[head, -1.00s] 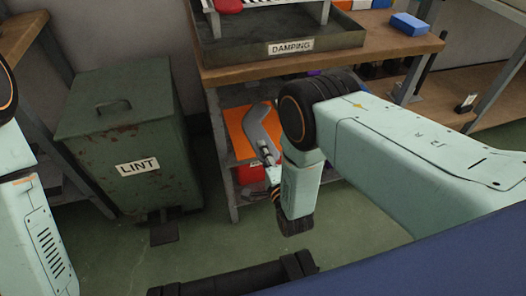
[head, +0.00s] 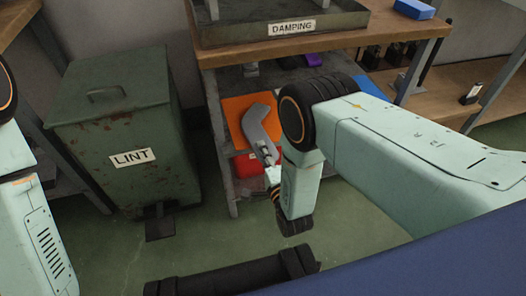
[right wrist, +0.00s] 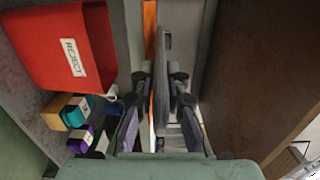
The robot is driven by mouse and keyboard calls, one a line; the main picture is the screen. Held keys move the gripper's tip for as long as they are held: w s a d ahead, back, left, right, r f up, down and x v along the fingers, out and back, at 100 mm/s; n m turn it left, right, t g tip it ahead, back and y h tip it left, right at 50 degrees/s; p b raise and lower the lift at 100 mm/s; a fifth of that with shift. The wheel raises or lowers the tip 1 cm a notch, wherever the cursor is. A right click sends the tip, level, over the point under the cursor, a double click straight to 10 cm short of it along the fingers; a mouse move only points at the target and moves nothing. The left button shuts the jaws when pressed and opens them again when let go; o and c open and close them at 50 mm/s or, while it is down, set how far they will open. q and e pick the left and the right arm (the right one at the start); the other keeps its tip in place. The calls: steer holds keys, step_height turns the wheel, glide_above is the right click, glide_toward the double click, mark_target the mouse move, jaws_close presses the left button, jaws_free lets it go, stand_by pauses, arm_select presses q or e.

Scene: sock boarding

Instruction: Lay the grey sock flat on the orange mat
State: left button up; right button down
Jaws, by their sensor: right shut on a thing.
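The grey sock (head: 262,122) is held out flat and stiff, with a bend along it, in front of the orange mat (head: 234,110) in the head view. My right gripper (head: 268,158) is shut on the sock's near end. In the right wrist view the sock (right wrist: 164,70) shows edge-on between the fingers (right wrist: 160,118), with a strip of the orange mat (right wrist: 150,22) beside it. I cannot tell whether the sock touches the mat. My left arm shows at the left edge of the head view; its gripper is out of view.
The mat lies on a lower shelf under the wooden tabletop (head: 345,38), which bears the DAMPING tray (head: 225,30). A red REJECT bin (right wrist: 62,45) and small boxes (right wrist: 80,140) are near the gripper. A green LINT bin (head: 110,125) stands left of the shelf.

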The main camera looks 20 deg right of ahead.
steer(key=c, duration=1.3)
jaws_free()
steer(key=shift+o, duration=0.2)
steer(key=o, duration=0.3)
steer(key=shift+o, duration=0.2)
steer(key=shift+f, duration=0.15)
steer(key=shift+f, duration=0.35)
steer(key=shift+f+b, duration=0.1)
steer(key=shift+b, duration=0.2)
